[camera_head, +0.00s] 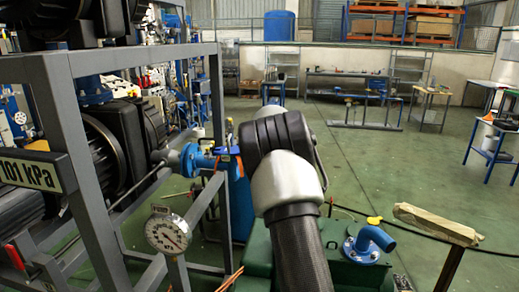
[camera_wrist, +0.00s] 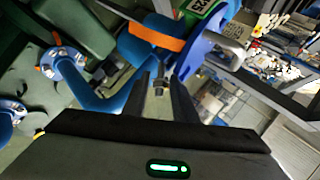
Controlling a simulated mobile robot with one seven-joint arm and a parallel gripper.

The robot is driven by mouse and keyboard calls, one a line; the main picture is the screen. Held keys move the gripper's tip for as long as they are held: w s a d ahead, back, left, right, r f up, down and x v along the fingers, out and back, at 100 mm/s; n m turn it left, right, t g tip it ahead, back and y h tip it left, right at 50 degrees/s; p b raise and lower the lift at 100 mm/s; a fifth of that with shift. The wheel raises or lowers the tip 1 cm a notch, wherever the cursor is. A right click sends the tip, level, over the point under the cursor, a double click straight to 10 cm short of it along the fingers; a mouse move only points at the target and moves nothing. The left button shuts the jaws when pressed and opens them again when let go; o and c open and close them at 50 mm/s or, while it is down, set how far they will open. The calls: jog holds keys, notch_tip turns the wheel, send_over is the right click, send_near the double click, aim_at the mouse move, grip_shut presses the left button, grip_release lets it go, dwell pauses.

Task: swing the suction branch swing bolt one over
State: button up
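In the wrist view, my gripper (camera_wrist: 160,80) has its two dark fingers apart, with a gap between them. A small metal bolt (camera_wrist: 158,88), which looks like the swing bolt, shows in this gap; I cannot tell whether a finger touches it. Just beyond are a blue pipe branch (camera_wrist: 140,52) with an orange band (camera_wrist: 152,36) and a blue flange (camera_wrist: 198,48) with a green tag. In the head view, the blue flanged branch (camera_head: 196,161) is left of my arm, with orange (camera_head: 237,167) beside my wrist. My fingers are hidden there by my arm.
A grey steel frame (camera_head: 91,190) with pumps fills the left. A dial gauge (camera_head: 167,231) stands in front of it. A green tank (camera_head: 335,270) with a blue elbow pipe (camera_head: 372,241) is below right, near a wooden board (camera_head: 436,224).

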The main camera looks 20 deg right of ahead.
jog(key=b+v, duration=0.2)
jog(key=v, duration=1.4)
jog(key=shift+s+r, duration=0.2)
jog(key=shift+r, duration=0.05)
jog(key=shift+c, duration=0.2)
